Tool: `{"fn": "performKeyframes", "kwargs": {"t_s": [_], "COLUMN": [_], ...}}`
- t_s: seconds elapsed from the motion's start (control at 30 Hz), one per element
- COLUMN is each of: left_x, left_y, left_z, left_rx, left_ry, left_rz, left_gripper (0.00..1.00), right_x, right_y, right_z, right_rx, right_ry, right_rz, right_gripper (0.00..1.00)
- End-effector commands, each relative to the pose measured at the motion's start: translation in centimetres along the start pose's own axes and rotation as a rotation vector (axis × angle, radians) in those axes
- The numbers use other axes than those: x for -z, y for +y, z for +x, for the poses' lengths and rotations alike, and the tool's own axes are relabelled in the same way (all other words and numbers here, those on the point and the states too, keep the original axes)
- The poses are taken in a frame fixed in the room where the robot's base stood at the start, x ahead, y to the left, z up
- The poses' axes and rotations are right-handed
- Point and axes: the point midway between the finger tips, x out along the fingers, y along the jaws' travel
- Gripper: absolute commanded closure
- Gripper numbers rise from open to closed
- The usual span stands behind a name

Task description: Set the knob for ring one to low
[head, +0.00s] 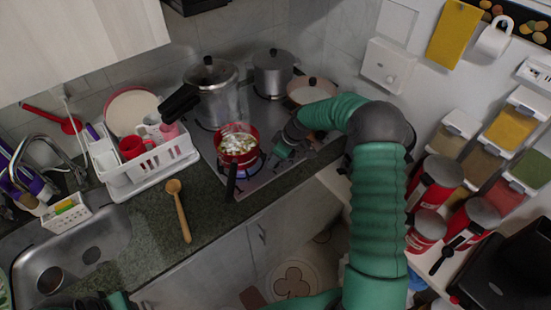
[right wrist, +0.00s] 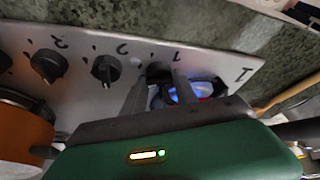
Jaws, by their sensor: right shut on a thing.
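The stove (head: 262,178) has a row of dark knobs on its panel, seen up close in the right wrist view. My right gripper (right wrist: 160,76) is shut on the dark knob (right wrist: 158,69) beside the mark that looks like 1. This knob is partly hidden between the fingers, so its setting cannot be read. A blue flame (right wrist: 188,93) burns close by. In the head view my right gripper (head: 288,146) is at the stove's right part. Part of my left gripper (head: 128,300) shows at the bottom edge; its fingers are unclear.
A red pan (head: 237,150) with food steams over a blue flame. A large pot (head: 212,95), a smaller pot (head: 272,75) and a lidded pan (head: 311,90) stand behind. A wooden spoon (head: 178,211) lies on the counter near the white dish rack (head: 150,179). Red canisters (head: 435,180) stand right.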

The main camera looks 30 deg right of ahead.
Motion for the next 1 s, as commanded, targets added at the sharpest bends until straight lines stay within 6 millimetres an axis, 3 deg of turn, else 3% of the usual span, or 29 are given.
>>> {"fn": "performKeyframes", "kwargs": {"t_s": [0.43, 1.0], "left_x": [-0.1, 0.2], "left_y": [0.0, 0.0], "left_z": [0.3, -0.8], "left_rx": [0.000, 0.000], "left_ry": [0.000, 0.000], "left_rz": [0.000, 0.000], "left_gripper": [0.64, 0.64], "right_x": [0.5, 0.7], "right_y": [-0.1, -0.2], "right_z": [-0.2, -0.3], "right_rx": [-0.169, -0.336], "right_ry": [0.008, 0.013], "right_rz": [0.381, 0.790], "right_gripper": [1.00, 1.00]}}
